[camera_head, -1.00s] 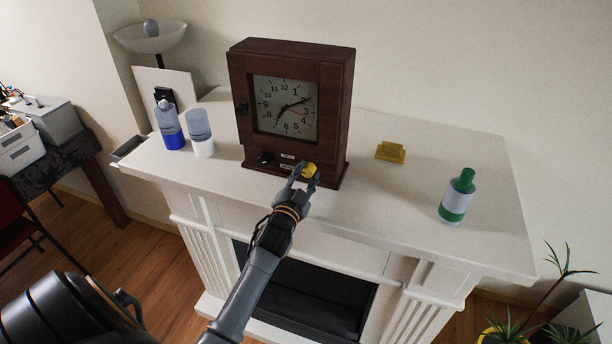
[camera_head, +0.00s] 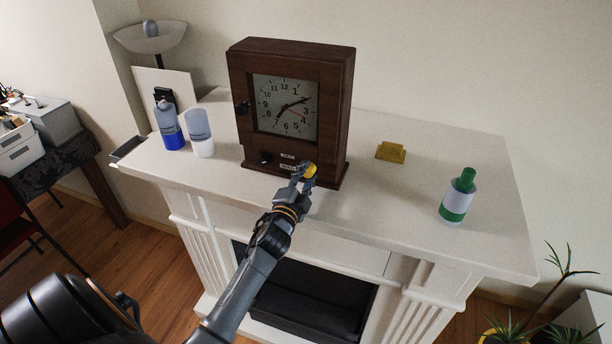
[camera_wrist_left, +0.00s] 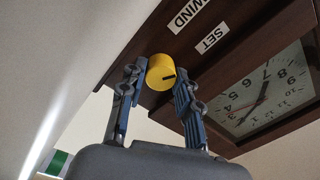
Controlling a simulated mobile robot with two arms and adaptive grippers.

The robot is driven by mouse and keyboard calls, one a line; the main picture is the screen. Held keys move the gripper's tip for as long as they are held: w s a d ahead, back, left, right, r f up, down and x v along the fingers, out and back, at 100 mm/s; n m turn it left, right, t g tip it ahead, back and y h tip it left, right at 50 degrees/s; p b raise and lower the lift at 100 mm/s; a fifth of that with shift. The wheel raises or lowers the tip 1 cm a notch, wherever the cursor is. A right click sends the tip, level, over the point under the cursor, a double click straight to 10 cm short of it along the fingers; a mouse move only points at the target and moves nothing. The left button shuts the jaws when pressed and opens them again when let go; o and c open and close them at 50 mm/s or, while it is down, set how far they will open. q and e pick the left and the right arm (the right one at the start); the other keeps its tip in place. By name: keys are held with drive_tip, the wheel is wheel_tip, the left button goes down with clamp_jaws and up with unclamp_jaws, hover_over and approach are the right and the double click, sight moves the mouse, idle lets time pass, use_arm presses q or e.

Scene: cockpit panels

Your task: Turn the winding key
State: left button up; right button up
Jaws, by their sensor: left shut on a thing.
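A dark brown wooden clock (camera_head: 341,110) stands upright on the white mantel. On its lower front, a yellow round knob (camera_head: 311,169) is on the right and a black knob (camera_head: 264,157) on the left, with two small labels between them. My left gripper (camera_head: 302,176) is at the yellow knob and shut on it. In the left wrist view, the fingers (camera_wrist_left: 160,88) are on both sides of the yellow knob (camera_wrist_left: 158,74), which carries a dark mark. The WIND label (camera_wrist_left: 192,12) and SET label (camera_wrist_left: 213,38) are nearby. My right gripper is out of view.
A small yellow block (camera_head: 390,152) and a green-and-white bottle (camera_head: 457,196) are to the right.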

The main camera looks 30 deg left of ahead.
use_arm(q)
drive_tip(key=o, duration=1.1)
drive_tip(key=shift+o, duration=0.2)
drive_tip(key=shift+v, duration=4)
drive_tip(key=shift+f, duration=0.15)
